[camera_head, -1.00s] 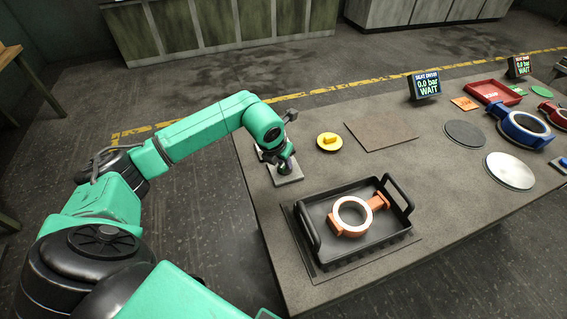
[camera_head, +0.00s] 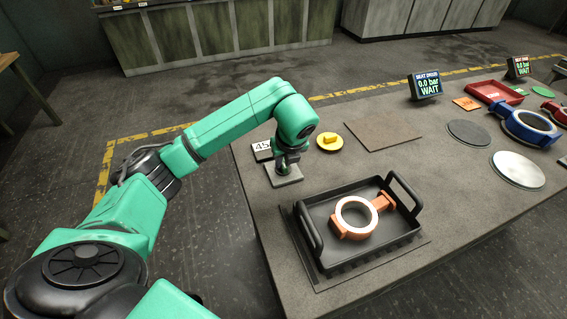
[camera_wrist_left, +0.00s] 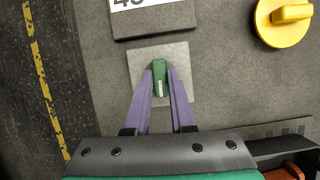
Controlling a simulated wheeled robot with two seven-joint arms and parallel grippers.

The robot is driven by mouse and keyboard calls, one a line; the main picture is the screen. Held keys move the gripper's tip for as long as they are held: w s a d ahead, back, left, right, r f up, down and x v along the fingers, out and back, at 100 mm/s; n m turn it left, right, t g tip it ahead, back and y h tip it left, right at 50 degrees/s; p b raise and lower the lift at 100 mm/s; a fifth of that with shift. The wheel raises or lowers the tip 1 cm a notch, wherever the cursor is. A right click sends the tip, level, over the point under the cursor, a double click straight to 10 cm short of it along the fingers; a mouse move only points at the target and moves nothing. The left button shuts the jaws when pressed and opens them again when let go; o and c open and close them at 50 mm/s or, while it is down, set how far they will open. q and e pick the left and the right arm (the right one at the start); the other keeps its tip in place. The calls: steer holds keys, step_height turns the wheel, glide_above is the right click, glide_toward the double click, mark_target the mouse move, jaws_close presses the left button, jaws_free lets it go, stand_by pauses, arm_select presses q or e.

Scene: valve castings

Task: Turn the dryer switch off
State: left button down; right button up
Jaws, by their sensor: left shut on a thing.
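The dryer switch is a green knob (camera_wrist_left: 159,76) on a square grey plate (camera_wrist_left: 179,59) on the table. The plate also shows in the head view (camera_head: 286,180), near the table's left edge. My left gripper (camera_wrist_left: 159,82) points down with its two purple fingers shut on the green knob, one on each side. A white mark on the knob points toward the gripper's palm in the wrist view. In the head view the left gripper (camera_head: 285,165) stands over the plate and hides most of the knob. My right gripper is not seen.
A panel marked 45 (camera_head: 262,148) lies behind the plate. A yellow knob (camera_head: 329,141) is to the right. A black tray (camera_head: 336,255) with an orange ring casting (camera_head: 357,217) stands in front. Displays (camera_head: 425,86) read 0.0 bar WAIT.

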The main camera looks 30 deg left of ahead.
mark_target(287, 168)
arm_select(q)
steer(key=shift+r+n, duration=0.15)
steer(key=shift+n, duration=0.25)
steer(key=c, duration=0.8)
jaws_free()
steer(key=shift+o, duration=0.2)
steer(key=b+v, duration=0.1)
steer(key=v, duration=0.3)
steer(key=shift+d+r, duration=0.15)
steer(key=shift+r, duration=0.15)
steer(key=p+v, duration=0.3)
steer(key=v, duration=0.6)
steer(key=shift+d+r+p, duration=0.2)
steer(key=shift+r+p, duration=0.15)
